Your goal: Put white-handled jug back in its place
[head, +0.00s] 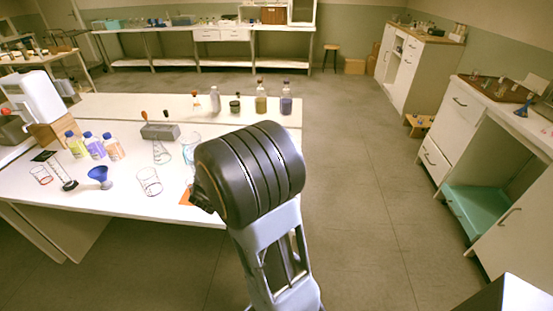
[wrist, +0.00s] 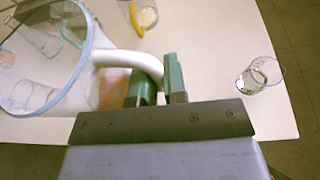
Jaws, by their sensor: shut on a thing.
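The white-handled jug is clear glass with a blue rim (wrist: 88,45). In the wrist view it fills the upper left, its curved white handle (wrist: 128,58) reaching right. My gripper (wrist: 158,84) has its green fingers shut on that handle. In the head view the jug (head: 190,142) shows just left of my arm, partly hidden by it; my fingers are hidden there. An orange patch (head: 185,198) lies on the white table below the jug, partly behind my arm. I cannot tell whether the jug touches the table.
A small glass (wrist: 258,76) stands right of my fingers, and a glass with something yellow (wrist: 144,16) stands beyond. A beaker (head: 149,182), blue funnel (head: 99,175), grey block (head: 160,131) and several bottles (head: 95,146) occupy the table (head: 120,208). More bottles (head: 261,100) line the back.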

